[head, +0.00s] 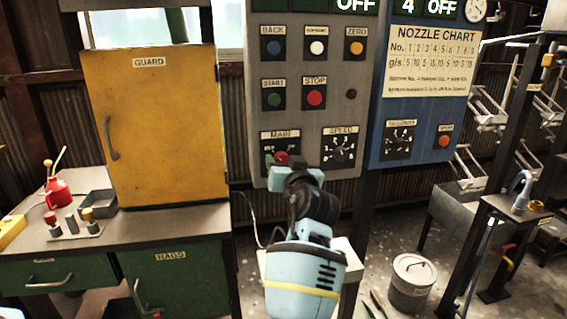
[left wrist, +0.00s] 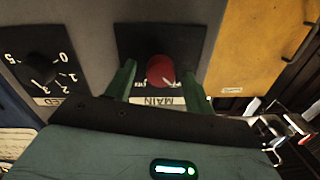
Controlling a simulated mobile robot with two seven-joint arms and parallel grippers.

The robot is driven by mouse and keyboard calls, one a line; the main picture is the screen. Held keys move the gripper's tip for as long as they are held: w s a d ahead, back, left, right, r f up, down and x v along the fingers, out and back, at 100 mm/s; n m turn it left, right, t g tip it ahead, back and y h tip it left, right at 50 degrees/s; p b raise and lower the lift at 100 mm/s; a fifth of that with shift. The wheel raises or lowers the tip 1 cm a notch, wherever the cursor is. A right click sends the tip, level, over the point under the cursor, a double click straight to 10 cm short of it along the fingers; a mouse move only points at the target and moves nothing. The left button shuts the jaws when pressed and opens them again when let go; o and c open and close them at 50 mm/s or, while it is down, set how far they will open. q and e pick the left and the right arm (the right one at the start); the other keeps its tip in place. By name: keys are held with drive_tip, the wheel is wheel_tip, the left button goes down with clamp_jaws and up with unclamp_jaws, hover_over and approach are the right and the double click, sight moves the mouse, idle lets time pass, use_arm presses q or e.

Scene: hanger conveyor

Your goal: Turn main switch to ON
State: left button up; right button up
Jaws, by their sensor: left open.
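The main switch (head: 282,158) is a red knob on a black plate labelled MAIN, low on the grey panel in the head view. In the left wrist view the red knob (left wrist: 161,71) shows upside down, with a pale mark on its lower right. My left gripper (head: 283,167) is at the switch. In the left wrist view its two green fingers (left wrist: 160,80) stand open on either side of the knob. Whether they touch it cannot be told. The gripper and forearm hide the lower part of the switch plate. My right gripper is not in view.
The SPEED dial (head: 339,148) sits right of the switch. The START (head: 274,98) and STOP (head: 315,97) buttons are above. A blue panel (head: 376,120) adjoins on the right. A yellow GUARD cabinet (head: 150,120) stands left on a bench. A lidded bin (head: 411,285) is on the floor.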

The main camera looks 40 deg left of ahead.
use_arm(q)
drive_tip(key=c, duration=1)
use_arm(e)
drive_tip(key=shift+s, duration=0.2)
